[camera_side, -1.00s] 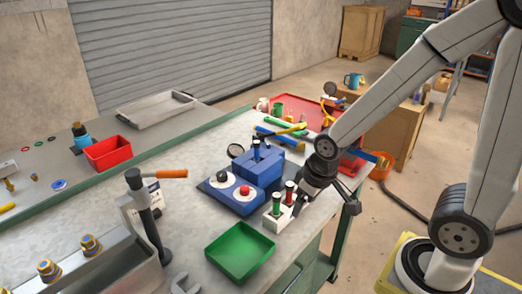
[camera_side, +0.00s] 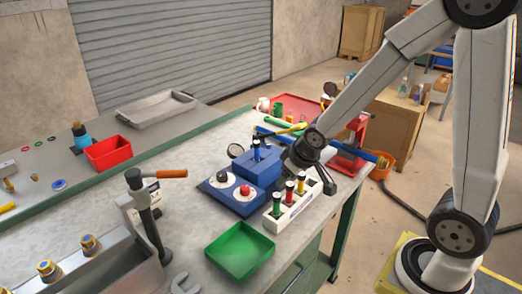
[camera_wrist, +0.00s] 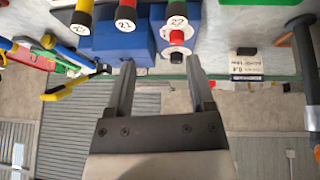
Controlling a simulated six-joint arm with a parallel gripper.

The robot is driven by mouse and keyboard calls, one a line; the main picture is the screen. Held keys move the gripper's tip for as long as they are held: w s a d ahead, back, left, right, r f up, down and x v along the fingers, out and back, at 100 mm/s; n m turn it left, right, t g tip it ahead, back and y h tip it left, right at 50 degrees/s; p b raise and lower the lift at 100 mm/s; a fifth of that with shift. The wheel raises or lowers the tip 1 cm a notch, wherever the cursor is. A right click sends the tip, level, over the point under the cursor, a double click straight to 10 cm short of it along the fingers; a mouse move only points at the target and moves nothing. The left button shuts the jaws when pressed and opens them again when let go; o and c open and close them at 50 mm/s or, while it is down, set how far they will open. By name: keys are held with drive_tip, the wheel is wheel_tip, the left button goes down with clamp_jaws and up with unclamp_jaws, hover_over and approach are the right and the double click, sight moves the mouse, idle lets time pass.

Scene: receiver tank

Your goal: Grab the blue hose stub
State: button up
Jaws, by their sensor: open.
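A dark stub (camera_side: 256,149) with a blue band stands upright in the blue block (camera_side: 266,167); I take it to be the blue hose stub. I cannot make it out in the wrist view. My gripper (camera_wrist: 160,62) is open and empty, with the lower side of the blue block (camera_wrist: 108,46) beyond its fingertips. In the side view, my gripper (camera_side: 288,158) is beside the block's right side, partly hidden. A white rack (camera_side: 289,213) in front holds a green stub (camera_side: 277,203), a red stub (camera_side: 289,190) and a yellow stub (camera_side: 301,182).
A plate with black and red knobs (camera_side: 222,189) adjoins the block. A red tray (camera_side: 298,107) lies behind.

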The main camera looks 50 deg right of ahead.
sight(257, 155)
drive_tip(key=w+d+f+n+t+y, duration=0.1)
drive_tip(key=w+d+t, duration=0.1)
drive_tip(key=w+d, duration=0.2)
drive_tip(key=w+d+f+n+t+y, duration=0.1)
drive_tip(key=w+d+t+y, duration=0.1)
drive_tip(key=w+d, duration=0.3)
drive_tip(key=w+d+f+n+t+y, duration=0.1)
drive_tip(key=w+d+n+t+y, duration=0.1)
drive_tip(key=w+d, duration=0.2)
drive_tip(key=shift+w+d+t, duration=0.3)
drive_tip(key=shift+w, duration=0.55)
drive_tip(key=shift+s+d+f+n+y, duration=0.35)
drive_tip(key=shift+d+f+n+y, duration=0.1)
drive_tip(key=shift+y, duration=0.55)
drive_tip(key=shift+w+a, duration=0.1)
drive_tip(key=shift+x, duration=1.2)
drive_tip(key=shift+w+f, duration=0.1)
